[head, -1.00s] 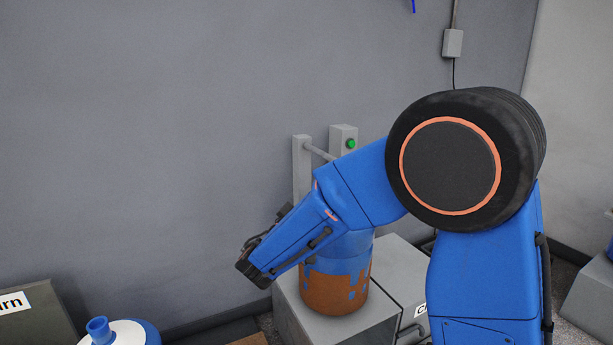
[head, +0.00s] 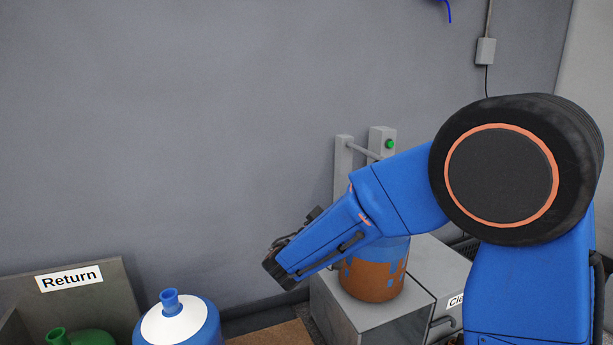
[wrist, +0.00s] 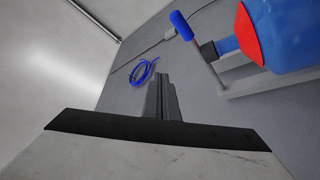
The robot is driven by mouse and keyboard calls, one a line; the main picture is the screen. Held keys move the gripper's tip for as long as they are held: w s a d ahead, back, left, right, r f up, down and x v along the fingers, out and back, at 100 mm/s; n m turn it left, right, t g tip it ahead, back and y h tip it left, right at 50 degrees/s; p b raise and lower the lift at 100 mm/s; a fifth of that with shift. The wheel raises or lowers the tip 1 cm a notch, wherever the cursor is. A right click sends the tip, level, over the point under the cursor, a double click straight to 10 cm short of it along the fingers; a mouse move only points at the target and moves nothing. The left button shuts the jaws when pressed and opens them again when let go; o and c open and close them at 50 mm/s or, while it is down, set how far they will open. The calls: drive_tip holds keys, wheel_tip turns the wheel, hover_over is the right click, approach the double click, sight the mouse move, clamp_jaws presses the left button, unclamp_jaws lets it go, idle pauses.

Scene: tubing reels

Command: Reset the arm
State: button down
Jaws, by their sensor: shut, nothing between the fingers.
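My blue arm folds across the right of the head view, and its forearm slopes down to the left. My gripper (head: 278,272) is at its lower end in front of the grey wall, with its fingers small and partly hidden there. In the wrist view my gripper (wrist: 161,80) shows its two grey fingers together, shut with nothing between them. No thing touches the fingers.
A blue and brown container (head: 373,278) stands on a grey cabinet (head: 345,315), partly behind my arm. A blue bottle (head: 190,325), a green bottle (head: 85,338) and a "Return" bin (head: 100,290) are at lower left. A coiled blue tube (wrist: 143,72) hangs on the wall.

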drive_tip(key=s+d+f+g, duration=0.1)
drive_tip(key=s+d+g, duration=0.25)
drive_tip(key=d, duration=0.35)
drive_tip(key=s+d+f+m+g, duration=0.1)
drive_tip(key=s+d+f+g, duration=0.1)
drive_tip(key=s+d+g, duration=0.3)
drive_tip(key=s+d+f+g, duration=0.1)
drive_tip(key=s+d, duration=0.1)
drive_tip(key=d, duration=0.6)
drive_tip(key=s+d+f+g+y, duration=0.4)
drive_tip(key=s+d+f+y, duration=0.15)
drive_tip(key=s, duration=0.55)
drive_tip(key=s+a+f+t+y, duration=0.1)
drive_tip(key=s+a+f+y, duration=0.2)
drive_tip(key=s, duration=0.4)
drive_tip(key=s+a+f+t+y, duration=0.1)
drive_tip(key=s+a+f+y, duration=0.2)
drive_tip(key=s+a+y, duration=0.2)
drive_tip(key=shift+s+a+f+y, duration=0.15)
drive_tip(key=shift+s+a+y, duration=0.25)
drive_tip(key=shift+s+y, duration=0.65)
